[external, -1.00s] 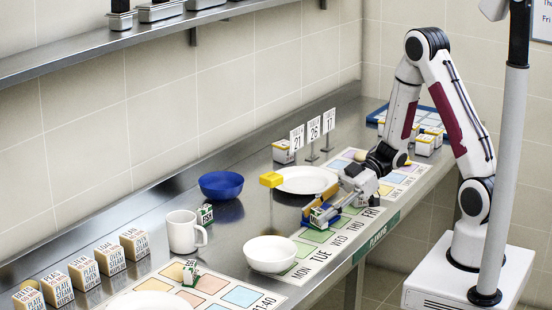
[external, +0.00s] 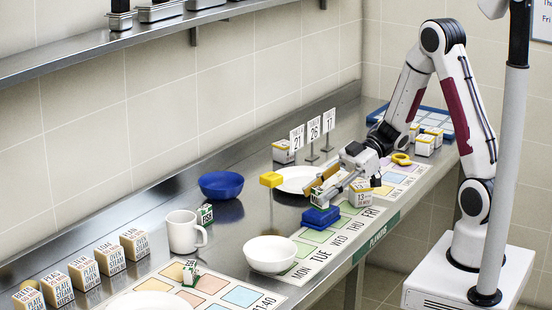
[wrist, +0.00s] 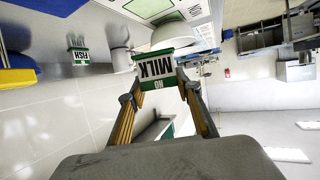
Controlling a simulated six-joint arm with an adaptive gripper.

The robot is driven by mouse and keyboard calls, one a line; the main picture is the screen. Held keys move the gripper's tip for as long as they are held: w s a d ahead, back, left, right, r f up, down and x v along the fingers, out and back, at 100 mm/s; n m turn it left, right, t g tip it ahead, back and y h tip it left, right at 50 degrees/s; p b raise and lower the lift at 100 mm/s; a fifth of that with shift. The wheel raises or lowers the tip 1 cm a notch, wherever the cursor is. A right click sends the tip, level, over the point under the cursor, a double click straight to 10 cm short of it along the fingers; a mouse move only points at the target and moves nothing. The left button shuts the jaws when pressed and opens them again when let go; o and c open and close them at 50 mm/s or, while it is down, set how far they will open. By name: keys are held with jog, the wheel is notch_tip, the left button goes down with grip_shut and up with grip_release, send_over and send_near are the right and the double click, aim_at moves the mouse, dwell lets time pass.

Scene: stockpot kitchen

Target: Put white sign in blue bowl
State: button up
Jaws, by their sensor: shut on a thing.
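My gripper (external: 314,192) is above the counter near the blue block (external: 321,217). In the wrist view, my gripper (wrist: 158,90) is shut on a small white sign (wrist: 155,68) with green bands that reads "NO MILK", held between the two fingertips. In the external view the sign is mostly hidden by the fingers. The blue bowl (external: 221,184) stands on the counter to the left of my gripper, near the wall. It also seems to show at the left edge of the wrist view (wrist: 12,59).
A white plate (external: 292,177), white bowl (external: 270,254), white mug (external: 183,232) and FISH sign (external: 205,214) are nearby. Table number signs (external: 313,129) stand behind.

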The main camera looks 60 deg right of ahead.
aim_at(320, 190)
jog(key=shift+r, duration=0.1)
dwell(0.3)
notch_tip(320, 190, up, 12)
jog(key=w+d+f+m+t+h, duration=0.15)
jog(key=w+d, duration=0.25)
jog(key=w, duration=1.3)
jog(key=w+d+m+t+h, duration=0.2)
jog(key=w+d+m+t, duration=0.15)
jog(key=w, duration=1.35)
jog(key=shift+y, duration=0.25)
jog(key=shift+d+f, duration=0.15)
jog(key=shift+f, duration=0.85)
jog(key=shift+d+f, duration=0.15)
jog(key=shift+f, duration=0.85)
notch_tip(320, 190, down, 6)
jog(key=shift+f+g, duration=0.15)
jog(key=shift+g, duration=0.15)
jog(key=shift+f, duration=1.85)
jog(key=shift+f, duration=0.6)
